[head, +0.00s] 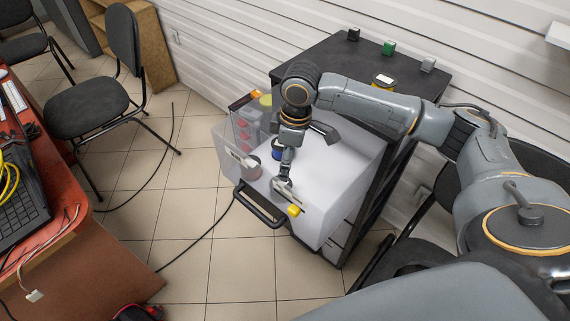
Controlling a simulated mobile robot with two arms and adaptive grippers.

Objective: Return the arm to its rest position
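My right arm comes in from the right and reaches over the black cabinet to an open drawer (345,185). Its gripper (290,168) points down over the front part of the drawer. A grey piece with a yellow end (294,210) shows at the gripper's lower end, near the drawer's front. I cannot tell whether the fingers touch or hold it, or how wide they are. My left gripper is not in view.
The pulled-out drawer has a dark handle (260,207) and holds several small containers at its left. The cabinet top (335,60) carries small blocks and a yellow round item. Chairs stand at the upper left (90,110) and right; a red desk (90,250) is at left. Tiled floor lies between.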

